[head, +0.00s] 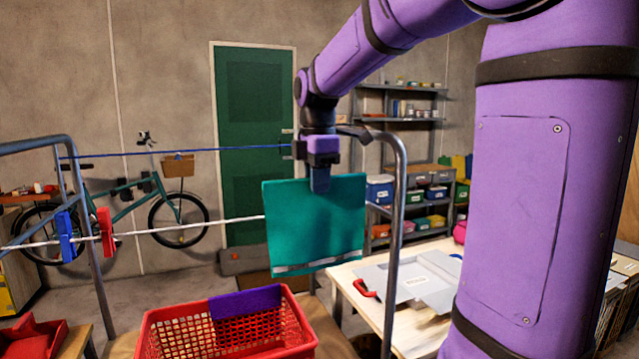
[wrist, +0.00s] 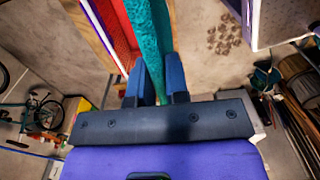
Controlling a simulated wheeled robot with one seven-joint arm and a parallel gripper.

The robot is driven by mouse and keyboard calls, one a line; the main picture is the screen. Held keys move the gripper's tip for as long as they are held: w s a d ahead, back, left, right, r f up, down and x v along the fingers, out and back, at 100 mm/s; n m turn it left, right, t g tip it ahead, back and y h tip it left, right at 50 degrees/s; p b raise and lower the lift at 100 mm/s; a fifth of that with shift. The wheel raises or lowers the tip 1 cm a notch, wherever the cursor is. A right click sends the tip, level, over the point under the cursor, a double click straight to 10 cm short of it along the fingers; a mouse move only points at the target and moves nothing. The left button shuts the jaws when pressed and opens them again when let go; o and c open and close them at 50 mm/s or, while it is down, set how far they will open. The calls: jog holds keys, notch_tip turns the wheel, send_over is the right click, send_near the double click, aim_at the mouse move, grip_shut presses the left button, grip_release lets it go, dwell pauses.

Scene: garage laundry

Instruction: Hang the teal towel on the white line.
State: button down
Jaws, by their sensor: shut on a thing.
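The teal towel (head: 315,225) hangs flat from my gripper (head: 320,185), which is shut on its top edge. In the wrist view the towel (wrist: 146,38) runs between the two blue fingers of my gripper (wrist: 160,88). The white line (head: 190,226) stretches from the left, and its right part is hidden behind the towel. I cannot tell whether the towel touches the line. A blue clothespin (head: 65,236) and a red clothespin (head: 106,232) are clipped on the white line at the left.
A blue line (head: 180,151) runs higher and farther back between the grey rack's ends (head: 400,200). A red basket (head: 160,335) with a purple cloth (head: 245,304) stands below. A table (head: 385,325) with a grey box is at the right. A bicycle (head: 125,193) stands by the wall.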

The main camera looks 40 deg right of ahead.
jog(key=shift+w+d, duration=0.35)
jog(key=shift+w, duration=0.95)
jog(key=shift+w+d, duration=0.4)
jog(key=shift+w, duration=0.9)
jog(key=shift+w+d, duration=0.35)
jog(key=shift+w, duration=0.95)
jog(key=shift+s+f, duration=0.1)
jog(key=shift+f, duration=4.1)
jog(key=c, duration=1)
grip_release()
jog(key=shift+c, duration=0.2)
notch_tip(320, 180, up, 11)
jog(key=shift+f, duration=0.1)
